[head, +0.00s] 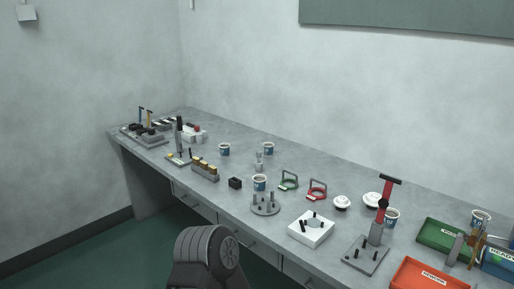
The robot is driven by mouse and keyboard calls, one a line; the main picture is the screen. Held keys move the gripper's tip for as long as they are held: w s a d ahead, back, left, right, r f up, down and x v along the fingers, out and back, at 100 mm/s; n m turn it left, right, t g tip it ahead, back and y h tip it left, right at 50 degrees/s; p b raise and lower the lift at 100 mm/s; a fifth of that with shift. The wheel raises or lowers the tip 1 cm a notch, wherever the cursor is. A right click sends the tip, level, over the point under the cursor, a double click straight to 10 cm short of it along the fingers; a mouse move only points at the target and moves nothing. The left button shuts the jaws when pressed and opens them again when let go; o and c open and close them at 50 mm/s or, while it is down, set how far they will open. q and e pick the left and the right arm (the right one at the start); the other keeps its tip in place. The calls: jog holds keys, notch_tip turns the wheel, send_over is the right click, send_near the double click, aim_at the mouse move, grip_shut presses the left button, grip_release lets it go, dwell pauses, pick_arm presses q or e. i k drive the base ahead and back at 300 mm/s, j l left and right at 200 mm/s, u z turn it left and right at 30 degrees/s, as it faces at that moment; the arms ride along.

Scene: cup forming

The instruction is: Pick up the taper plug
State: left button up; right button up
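I cannot tell for sure which thing is the taper plug. A small grey metal upright piece (259,161) stands mid-bench behind a paper cup and may be it. A grey round plate with several upright pegs (265,206) stands nearer the front edge. A grey block holding several brass-coloured pieces (205,171) lies to the left.
Green (432,237) and orange (424,277) trays stand at right. Bare bench shows at front left.

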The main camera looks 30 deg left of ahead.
aim_at(259, 165)
jog(key=z, duration=0.4)
jog(key=j+z, duration=0.5)
jog(key=k+j+z, duration=0.2)
jog(key=j+z, duration=0.3)
jog(key=k+j, duration=0.15)
jog(key=j, duration=0.3)
jog(key=k+j+z, duration=0.1)
jog(key=j, duration=0.3)
jog(key=k+j, duration=0.25)
jog(key=j, duration=0.2)
jog(key=k+j+z, duration=0.15)
jog(key=j, duration=0.25)
jog(key=k+j, duration=0.2)
jog(key=j, duration=0.2)
jog(key=k+j+z, duration=0.1)
jog(key=j, duration=0.3)
jog(key=k, duration=0.1)
